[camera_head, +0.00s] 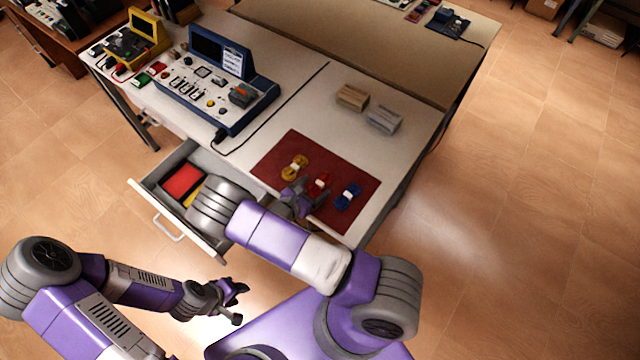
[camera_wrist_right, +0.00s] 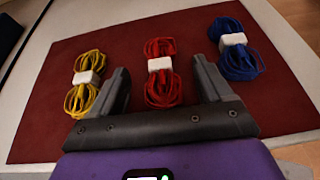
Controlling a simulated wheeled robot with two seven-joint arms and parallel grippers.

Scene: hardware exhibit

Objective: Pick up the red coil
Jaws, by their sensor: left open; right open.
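The red coil (camera_head: 319,182) lies on a dark red mat (camera_head: 280,155), between a yellow coil (camera_head: 295,167) and a blue coil (camera_head: 347,196). Each coil has a white band around its middle. In the right wrist view the red coil (camera_wrist_right: 160,75) lies between the two fingers of my open right gripper (camera_wrist_right: 162,88); I cannot tell how high the fingers are above it. The yellow coil (camera_wrist_right: 85,85) is outside the left finger and the blue coil (camera_wrist_right: 235,48) outside the right finger. My left gripper (camera_head: 236,300) is open and empty, away from the table.
An open drawer (camera_head: 150,205) with red and yellow items juts out below the table's left front. A blue instrument panel (camera_head: 215,85) stands behind it. Two small boxes (camera_head: 352,97) (camera_head: 384,120) sit behind the mat. The white tabletop right of the mat is clear.

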